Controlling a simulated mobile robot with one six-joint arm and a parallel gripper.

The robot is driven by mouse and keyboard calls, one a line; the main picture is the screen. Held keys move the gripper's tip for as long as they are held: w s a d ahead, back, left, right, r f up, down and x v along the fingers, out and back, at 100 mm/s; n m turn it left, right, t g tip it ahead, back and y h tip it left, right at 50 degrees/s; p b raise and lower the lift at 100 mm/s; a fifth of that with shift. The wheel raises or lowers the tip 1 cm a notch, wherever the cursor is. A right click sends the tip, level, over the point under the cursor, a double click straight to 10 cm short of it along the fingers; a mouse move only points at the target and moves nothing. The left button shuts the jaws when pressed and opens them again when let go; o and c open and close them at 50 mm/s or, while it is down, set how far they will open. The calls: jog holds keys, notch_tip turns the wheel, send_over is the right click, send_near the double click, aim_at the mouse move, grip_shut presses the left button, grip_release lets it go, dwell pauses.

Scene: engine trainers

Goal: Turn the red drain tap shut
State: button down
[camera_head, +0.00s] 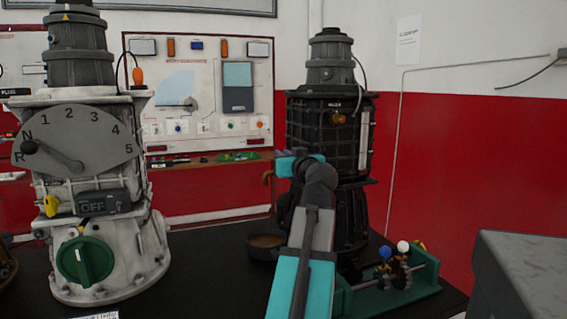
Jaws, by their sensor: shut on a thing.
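My arm rises from the bottom middle, with turquoise and grey links, and bends at a dark elbow in front of the black gearbox housing (302,117). A short turquoise wrist part reaches left from the elbow. My gripper's jaws do not show clearly; they seem hidden behind my own arm. A small orange-brown piece (267,178) shows just left of the wrist, at the housing's left side. It may be part of the red drain tap, but I cannot tell. No clearly red tap handle shows. A dark round pan (265,246) stands below that piece.
A pale trainer (120,250) with a gear dial and green knob (85,262) stands left. A green base (405,292) with small blue- and white-topped valves lies right of my arm. A grey box (525,270) fills the right front corner. A panel board hangs behind.

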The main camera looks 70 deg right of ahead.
jog(key=shift+s+r, duration=0.1)
dwell(0.5)
jog(key=c, duration=1.8)
grip_release()
jog(key=shift+o, duration=0.2)
jog(key=shift+a, duration=0.1)
jog(key=b+v, duration=0.2)
jog(key=v, duration=1.1)
jog(key=shift+s+a, duration=0.15)
jog(key=shift+s, duration=0.2)
jog(key=shift+r, duration=0.15)
